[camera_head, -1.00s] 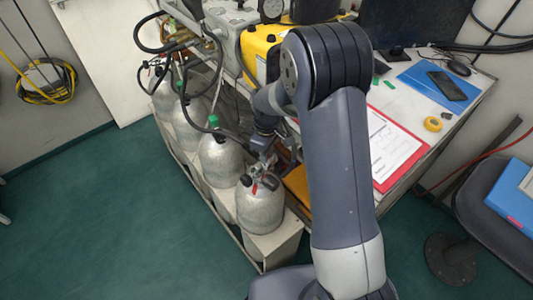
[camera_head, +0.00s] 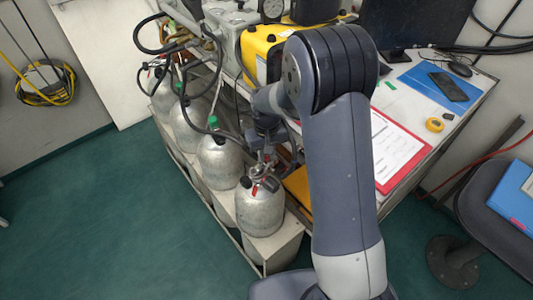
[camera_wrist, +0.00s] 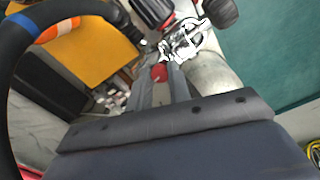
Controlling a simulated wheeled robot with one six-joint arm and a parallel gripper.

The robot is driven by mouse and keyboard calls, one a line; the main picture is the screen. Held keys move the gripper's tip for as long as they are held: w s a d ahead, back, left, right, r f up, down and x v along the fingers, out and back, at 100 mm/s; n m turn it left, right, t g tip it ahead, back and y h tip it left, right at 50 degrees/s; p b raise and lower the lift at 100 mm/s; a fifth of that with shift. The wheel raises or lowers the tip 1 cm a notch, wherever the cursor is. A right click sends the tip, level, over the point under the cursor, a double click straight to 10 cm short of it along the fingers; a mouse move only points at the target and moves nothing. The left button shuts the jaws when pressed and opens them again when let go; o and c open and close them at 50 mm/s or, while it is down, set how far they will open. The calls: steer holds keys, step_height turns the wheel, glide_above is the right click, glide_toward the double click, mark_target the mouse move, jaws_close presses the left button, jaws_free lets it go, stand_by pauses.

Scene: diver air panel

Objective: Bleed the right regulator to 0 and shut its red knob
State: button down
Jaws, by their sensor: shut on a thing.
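The silver cylinder (camera_head: 262,212) at the near right end of the rack carries a metal regulator with red parts (camera_head: 256,188) on its top. In the wrist view, my gripper (camera_wrist: 160,80) points at the regulator's bright metal body (camera_wrist: 184,42), and its fingers are shut on a small red knob (camera_wrist: 158,73). In the head view, my arm partly hides the gripper above the cylinder. I cannot read any gauge pointer.
Several other silver cylinders (camera_head: 218,160) stand in the rack to the left. A black hose (camera_wrist: 45,28) with blue and orange bands curves close beside my gripper. A table with a red clipboard (camera_head: 398,150) lies to the right. The green floor (camera_head: 110,215) at left is clear.

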mark_target(267, 157)
stand_by(0.5)
steer(key=c, duration=1.3)
jaws_free()
steer(key=shift+r, duration=0.1)
step_height(267, 157, up, 11)
steer(key=shift+f, duration=0.2)
